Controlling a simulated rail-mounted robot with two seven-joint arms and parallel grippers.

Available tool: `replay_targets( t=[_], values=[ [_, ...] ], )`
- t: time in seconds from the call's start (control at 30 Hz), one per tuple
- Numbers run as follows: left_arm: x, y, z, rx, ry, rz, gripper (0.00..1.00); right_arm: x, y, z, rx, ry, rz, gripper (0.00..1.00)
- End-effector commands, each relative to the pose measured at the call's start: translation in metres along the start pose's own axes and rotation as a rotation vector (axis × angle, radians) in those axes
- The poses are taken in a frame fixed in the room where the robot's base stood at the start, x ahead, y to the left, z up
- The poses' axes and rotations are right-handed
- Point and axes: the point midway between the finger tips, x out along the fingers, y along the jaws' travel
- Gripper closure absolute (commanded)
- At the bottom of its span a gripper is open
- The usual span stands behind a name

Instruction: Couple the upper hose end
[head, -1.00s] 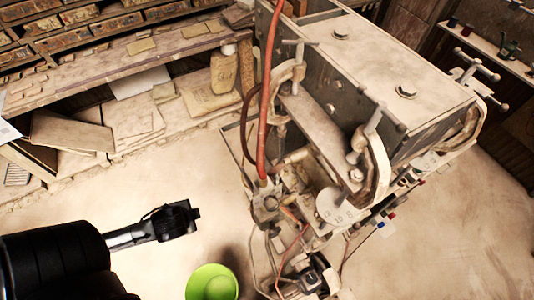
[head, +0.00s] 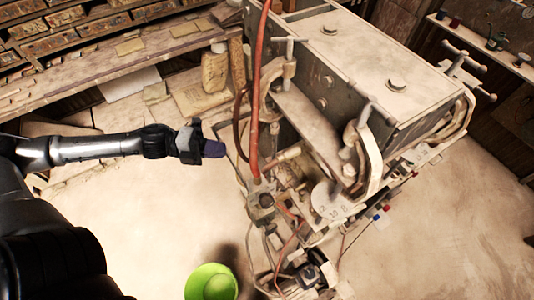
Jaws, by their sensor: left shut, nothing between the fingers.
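A red hose (head: 258,112) hangs from the top edge of the head view down the left side of the tile press (head: 350,70). Its lower end meets a fitting block (head: 262,198); I cannot tell whether it is coupled there. A darker hose (head: 240,130) curves beside it. My left gripper (head: 212,149) is shut and empty, its dark bluish tips pointing right, a little left of the hoses in the picture and apart from them. My right gripper is not in view.
A green round container (head: 212,282) is at the bottom. Clamps with T-handles (head: 360,140) stick out from the press. A cluttered workbench (head: 130,65) runs along the back left. The floor (head: 140,215) left of the press is clear.

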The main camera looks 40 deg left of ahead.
Motion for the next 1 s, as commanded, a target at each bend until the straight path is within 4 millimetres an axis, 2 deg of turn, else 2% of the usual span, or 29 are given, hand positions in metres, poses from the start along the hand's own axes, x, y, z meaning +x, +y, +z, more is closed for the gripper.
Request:
replay_targets(
  t=[0.1, 0.33, 0.5, 0.7, 1.0],
  values=[
    [-0.002, -0.008, -0.014, 0.042, 0.093, -0.048, 1.00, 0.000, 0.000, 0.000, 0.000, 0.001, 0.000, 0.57],
    [0.003, -0.013, -0.025, 0.077, 0.162, -0.087, 1.00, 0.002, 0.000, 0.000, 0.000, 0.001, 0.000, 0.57],
    [0.025, -0.014, -0.029, 0.078, 0.167, -0.086, 1.00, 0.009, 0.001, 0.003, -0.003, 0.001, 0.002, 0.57],
    [0.051, -0.013, -0.033, 0.079, 0.164, -0.087, 1.00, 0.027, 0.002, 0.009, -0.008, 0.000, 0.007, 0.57],
    [0.078, -0.016, -0.037, 0.079, 0.161, -0.088, 1.00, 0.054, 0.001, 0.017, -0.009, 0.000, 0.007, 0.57]
  ],
)
